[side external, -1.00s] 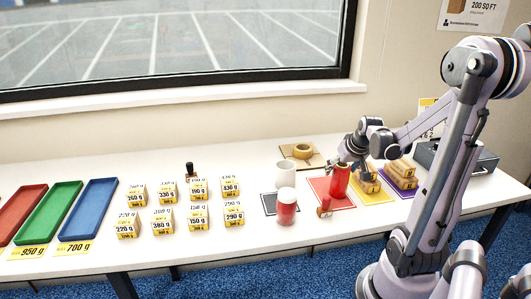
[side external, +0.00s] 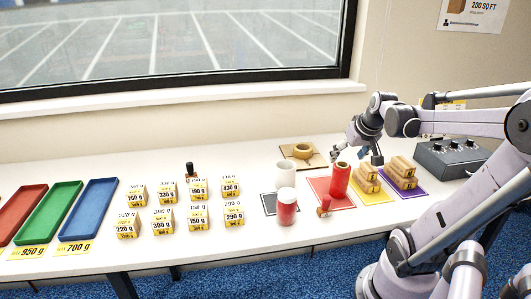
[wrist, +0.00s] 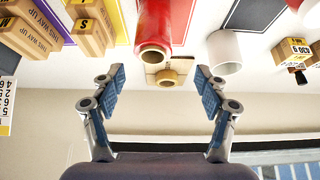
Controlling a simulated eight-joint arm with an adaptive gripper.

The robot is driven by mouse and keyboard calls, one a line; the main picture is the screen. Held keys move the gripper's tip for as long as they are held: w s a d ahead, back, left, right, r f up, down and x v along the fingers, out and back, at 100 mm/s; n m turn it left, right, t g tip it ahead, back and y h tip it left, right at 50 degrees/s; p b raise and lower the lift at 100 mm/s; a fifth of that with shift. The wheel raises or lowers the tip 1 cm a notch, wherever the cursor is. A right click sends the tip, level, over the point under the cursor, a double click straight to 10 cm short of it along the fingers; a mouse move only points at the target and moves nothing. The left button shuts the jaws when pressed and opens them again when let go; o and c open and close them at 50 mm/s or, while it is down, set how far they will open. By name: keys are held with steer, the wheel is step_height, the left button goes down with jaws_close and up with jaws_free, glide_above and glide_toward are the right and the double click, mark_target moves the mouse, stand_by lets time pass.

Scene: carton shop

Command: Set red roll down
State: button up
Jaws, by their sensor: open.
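The red roll (side external: 339,180) stands upright on the red mat (side external: 318,187) in the side view. In the wrist view the red roll (wrist: 154,30) shows its open end and lies beyond my fingertips, apart from them. My gripper (side external: 356,152) is open and empty, behind and above the roll in the side view. In the wrist view my gripper (wrist: 158,80) has its two blue-padded fingers spread wide with nothing between them.
A white cylinder (side external: 286,174) and a red-and-white jar (side external: 287,207) stand left of the red mat. A small red-handled stamp (side external: 324,207) is at its front edge. Wooden blocks (side external: 367,178) sit right of the roll. A tape roll (side external: 302,151) lies behind.

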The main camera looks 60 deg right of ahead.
steer(key=w+a+n+t+y, duration=0.1)
steer(key=w+a+n, duration=0.3)
steer(key=a, duration=1)
steer(key=w+a+f+n+t+y, duration=0.1)
steer(key=a+n, duration=0.4)
steer(key=a, duration=0.9)
steer(key=w+t+y, duration=0.1)
steer(key=w+y, duration=0.1)
steer(key=shift+w, duration=0.35)
